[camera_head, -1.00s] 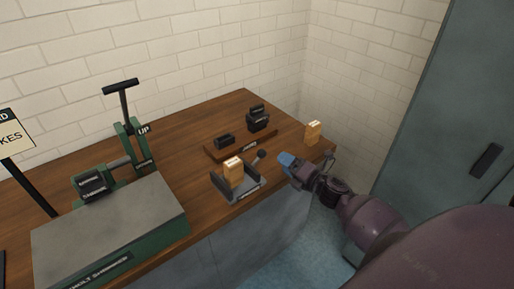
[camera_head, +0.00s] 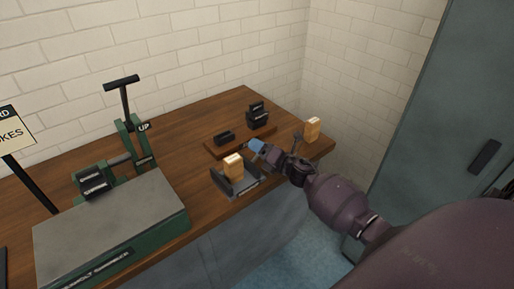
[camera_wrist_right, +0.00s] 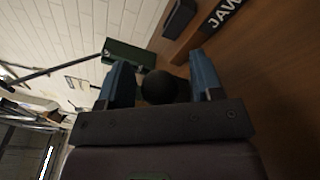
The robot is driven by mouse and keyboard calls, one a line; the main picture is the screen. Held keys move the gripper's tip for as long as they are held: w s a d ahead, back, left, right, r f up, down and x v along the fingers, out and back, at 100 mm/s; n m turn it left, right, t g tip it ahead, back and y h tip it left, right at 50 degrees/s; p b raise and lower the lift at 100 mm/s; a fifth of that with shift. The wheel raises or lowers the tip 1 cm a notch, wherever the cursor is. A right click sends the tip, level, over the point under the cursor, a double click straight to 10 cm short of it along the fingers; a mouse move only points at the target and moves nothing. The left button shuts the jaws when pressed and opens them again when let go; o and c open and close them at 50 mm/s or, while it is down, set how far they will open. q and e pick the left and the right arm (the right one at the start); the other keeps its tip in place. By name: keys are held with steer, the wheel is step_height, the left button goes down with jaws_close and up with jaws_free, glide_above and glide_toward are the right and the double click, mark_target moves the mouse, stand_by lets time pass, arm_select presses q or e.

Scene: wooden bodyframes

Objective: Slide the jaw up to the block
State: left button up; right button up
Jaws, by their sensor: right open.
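A small grey vise (camera_head: 241,192) stands near the bench's front edge with a pale wooden block (camera_head: 233,165) between its dark upright walls. The jaw's black ball knob (camera_wrist_right: 158,88) shows in the right wrist view between the blue fingers of my right gripper (camera_wrist_right: 160,70). The fingers are open, one on each side of the knob; I cannot tell whether either touches it. In the head view my right gripper (camera_head: 257,146) is just right of and beyond the vise, and the knob is hidden behind it. My left gripper is not in view.
A wooden rack labelled JAWS (camera_wrist_right: 222,14) with black jaw pieces (camera_head: 257,116) sits behind my right gripper. Another wooden block (camera_head: 312,129) stands at the bench's right end. A green machine (camera_head: 125,225) with a lever fills the left of the bench.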

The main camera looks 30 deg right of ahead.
steer(key=shift+w+a, duration=0.15)
steer(key=shift+w, duration=0.3)
jaws_close()
steer(key=a, duration=0.4)
steer(key=shift+s+p, duration=0.15)
steer(key=shift+p, duration=0.2)
jaws_free()
steer(key=v, duration=1.1)
stand_by(0.5)
